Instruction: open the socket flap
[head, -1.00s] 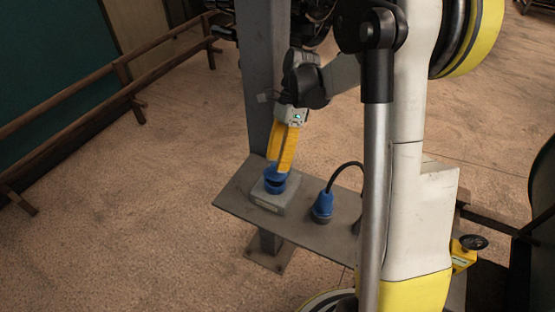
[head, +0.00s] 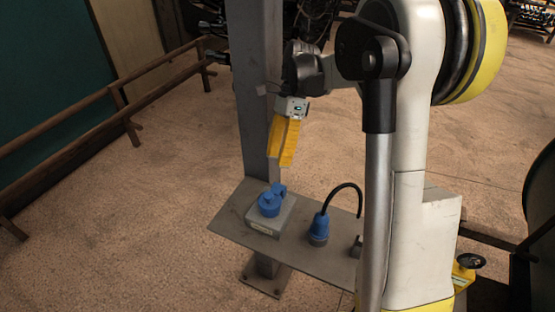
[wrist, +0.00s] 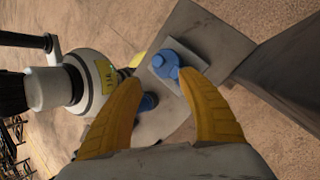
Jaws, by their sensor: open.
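The grey socket box (head: 262,228) sits on the metal shelf, with a blue round socket (head: 268,204) on top. A smaller blue part (head: 279,190) stands just behind it; I cannot clearly tell the flap's angle. My gripper (head: 279,161), with yellow fingers, is above the socket, apart from it and empty. In the wrist view, the blue socket (wrist: 167,64) lies beyond the gap between the two spread fingertips (wrist: 161,76).
A blue plug (head: 319,229) with a black cable stands on the shelf (head: 232,216), right of the socket box. A grey post (head: 258,100) rises behind the shelf. A wooden rail (head: 90,100) runs along the left. Floor left of the shelf is clear.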

